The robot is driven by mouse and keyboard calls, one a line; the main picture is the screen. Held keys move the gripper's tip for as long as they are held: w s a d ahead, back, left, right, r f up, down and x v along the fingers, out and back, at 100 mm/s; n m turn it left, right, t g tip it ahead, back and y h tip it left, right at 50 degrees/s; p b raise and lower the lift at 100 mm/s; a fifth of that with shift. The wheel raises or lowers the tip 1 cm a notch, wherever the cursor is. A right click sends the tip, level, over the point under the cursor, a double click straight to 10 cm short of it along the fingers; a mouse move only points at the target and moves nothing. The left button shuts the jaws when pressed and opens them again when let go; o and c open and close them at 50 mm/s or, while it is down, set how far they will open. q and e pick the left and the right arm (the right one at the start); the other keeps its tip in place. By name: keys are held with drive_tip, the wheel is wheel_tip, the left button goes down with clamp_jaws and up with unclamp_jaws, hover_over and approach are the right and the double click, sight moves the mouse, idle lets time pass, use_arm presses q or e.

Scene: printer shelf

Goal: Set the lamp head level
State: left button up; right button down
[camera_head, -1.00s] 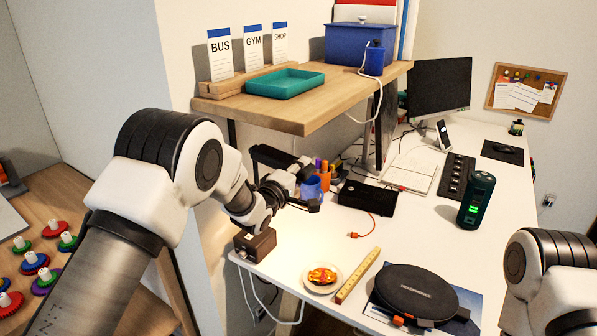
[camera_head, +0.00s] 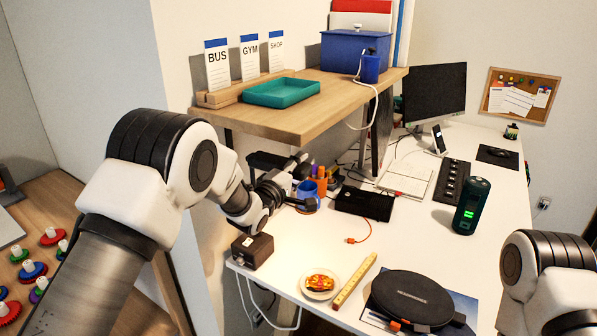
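A dark bar-shaped part (camera_head: 264,160), possibly the lamp head, shows beneath the wooden shelf, just behind my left wrist. Its tilt is hard to judge, and my arm covers much of what is below it. A small dark brown box (camera_head: 253,250) stands at the desk's left front corner below my wrist; I cannot tell if it belongs to the lamp. My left gripper (camera_head: 306,196) points right, near the blue cup (camera_head: 308,190). Its fingers are small and dark, and I cannot tell whether they hold anything. My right gripper is out of view.
The wooden shelf (camera_head: 300,125) overhangs the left arm's working area. A plate of food (camera_head: 320,283), a folding ruler (camera_head: 355,279), a round black case (camera_head: 412,298) and a dark green cylinder (camera_head: 471,206) stand on the desk.

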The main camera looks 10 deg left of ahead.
use_arm(q)
drive_tip(key=shift+f, duration=0.15)
drive_tip(key=shift+s, duration=0.25)
drive_tip(key=v, duration=1.1)
drive_tip(key=shift+s+a, duration=0.2)
drive_tip(key=shift+s, duration=0.05)
